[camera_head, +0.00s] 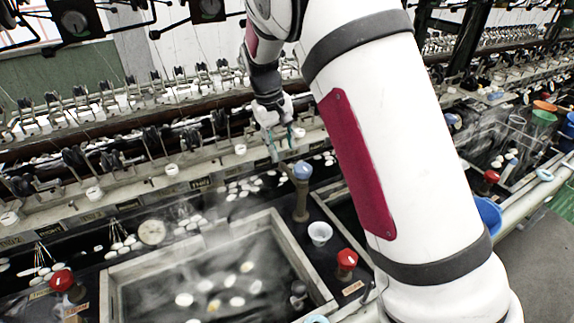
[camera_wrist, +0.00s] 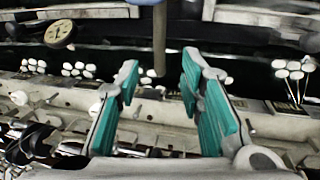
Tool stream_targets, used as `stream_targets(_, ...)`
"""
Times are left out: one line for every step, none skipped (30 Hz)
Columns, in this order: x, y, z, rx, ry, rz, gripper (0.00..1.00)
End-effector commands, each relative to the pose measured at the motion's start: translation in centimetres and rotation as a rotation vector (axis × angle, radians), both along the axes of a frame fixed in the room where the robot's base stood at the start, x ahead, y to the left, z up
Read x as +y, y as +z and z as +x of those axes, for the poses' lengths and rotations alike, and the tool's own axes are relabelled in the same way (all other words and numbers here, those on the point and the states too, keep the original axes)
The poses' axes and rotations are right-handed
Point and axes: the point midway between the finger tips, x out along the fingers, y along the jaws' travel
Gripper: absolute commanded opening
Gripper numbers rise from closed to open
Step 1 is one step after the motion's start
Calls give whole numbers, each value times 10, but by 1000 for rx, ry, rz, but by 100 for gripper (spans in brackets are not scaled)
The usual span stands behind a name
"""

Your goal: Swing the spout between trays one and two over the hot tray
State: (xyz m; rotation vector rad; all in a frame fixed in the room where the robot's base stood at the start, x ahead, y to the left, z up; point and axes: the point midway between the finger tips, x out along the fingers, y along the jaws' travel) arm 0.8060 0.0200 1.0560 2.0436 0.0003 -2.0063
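The spout (camera_head: 301,203) is an upright brass-coloured post with a blue cap (camera_head: 302,171). It stands at the right back corner of a steaming tray (camera_head: 116,274) with white cocoons in it. A second tray (camera_head: 328,207) lies right of the post, mostly hidden behind my arm. I cannot tell the tray numbers or which is the hot one. My gripper (camera_head: 281,143) is open and empty, just behind and above the post, its teal fingers pointing down. In the wrist view the post (camera_wrist: 160,42) shows beyond the gap between the open fingers (camera_wrist: 160,80), apparently untouched.
Red knobs (camera_head: 347,258) stand at the trays' front corners. A round gauge (camera_head: 152,232) sits behind the steaming tray. Reeling machinery (camera_head: 75,165) runs along the back, close to my gripper. A blue bucket (camera_head: 488,214) is at the right.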

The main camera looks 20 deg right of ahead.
Motion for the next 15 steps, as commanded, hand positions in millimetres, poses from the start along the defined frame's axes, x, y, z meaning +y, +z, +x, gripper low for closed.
stream_targets(-2, -10, -1, 4, -1, -1, 35)
stream_targets(-3, -16, -1, 4, -1, -1, 35)
stream_targets(-5, -24, 0, 4, -2, -1, 35)
stream_targets(-6, -29, 0, 4, -2, -1, 35)
stream_targets(-8, -35, 0, 4, -2, -1, 35)
stream_targets(-9, -42, 0, 4, -2, -1, 35)
stream_targets(-10, -47, 1, 3, -3, -1, 35)
stream_targets(-11, -52, 1, 3, -3, -1, 35)
stream_targets(-12, -57, 1, 3, -3, -1, 35)
stream_targets(-13, -61, 1, 2, -2, 0, 35)
stream_targets(-13, -65, 2, 2, -1, 0, 35)
stream_targets(-14, -69, 2, 2, -1, 0, 35)
stream_targets(-15, -72, 2, 2, -1, 0, 35)
stream_targets(-15, -74, 2, 1, 0, 0, 35)
stream_targets(-15, -76, 3, 0, 0, 0, 35)
